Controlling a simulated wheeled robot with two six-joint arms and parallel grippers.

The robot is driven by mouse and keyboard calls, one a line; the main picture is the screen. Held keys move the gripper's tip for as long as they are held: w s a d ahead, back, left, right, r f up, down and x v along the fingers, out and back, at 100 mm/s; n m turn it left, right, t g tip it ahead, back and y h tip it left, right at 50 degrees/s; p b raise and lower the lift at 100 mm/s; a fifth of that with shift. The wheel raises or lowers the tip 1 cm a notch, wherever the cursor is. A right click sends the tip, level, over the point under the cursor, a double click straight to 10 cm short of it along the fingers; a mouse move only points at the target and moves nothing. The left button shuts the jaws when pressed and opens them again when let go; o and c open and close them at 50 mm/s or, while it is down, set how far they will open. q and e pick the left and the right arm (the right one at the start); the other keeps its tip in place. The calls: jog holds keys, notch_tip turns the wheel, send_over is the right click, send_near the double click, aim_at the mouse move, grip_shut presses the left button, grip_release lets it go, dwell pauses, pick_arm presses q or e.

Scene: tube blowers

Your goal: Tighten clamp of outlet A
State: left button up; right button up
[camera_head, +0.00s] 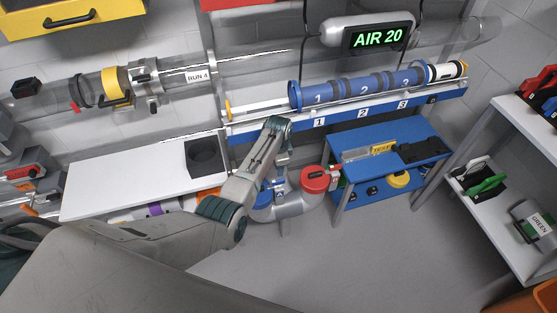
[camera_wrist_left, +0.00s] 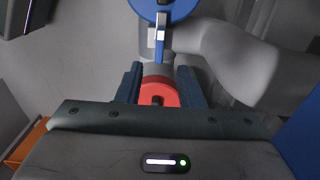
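A red clamp or cap (camera_head: 315,180) sits on a grey branching pipe (camera_head: 288,207) below the blue rail. A blue cap (camera_head: 264,198) is on the same pipe, to its left. My left gripper (camera_head: 280,184) points down between them, partly hidden by my wrist. In the left wrist view its dark fingers (camera_wrist_left: 160,88) stand on both sides of a red part (camera_wrist_left: 158,94); contact is not clear. A blue cap with a blue lever (camera_wrist_left: 160,38) lies just beyond the fingertips. No letter A is readable. My right gripper is not in view.
A blue low table (camera_head: 395,135) stands right of the pipe, and a white bench (camera_head: 125,185) is at left. A blue tube labelled 1, 2, 3 (camera_head: 340,92) lies on the rail above. A grey shelf (camera_head: 515,180) stands at right. The floor in front is clear.

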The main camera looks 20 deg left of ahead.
pick_arm(q)
jog(key=shift+r, duration=1.2)
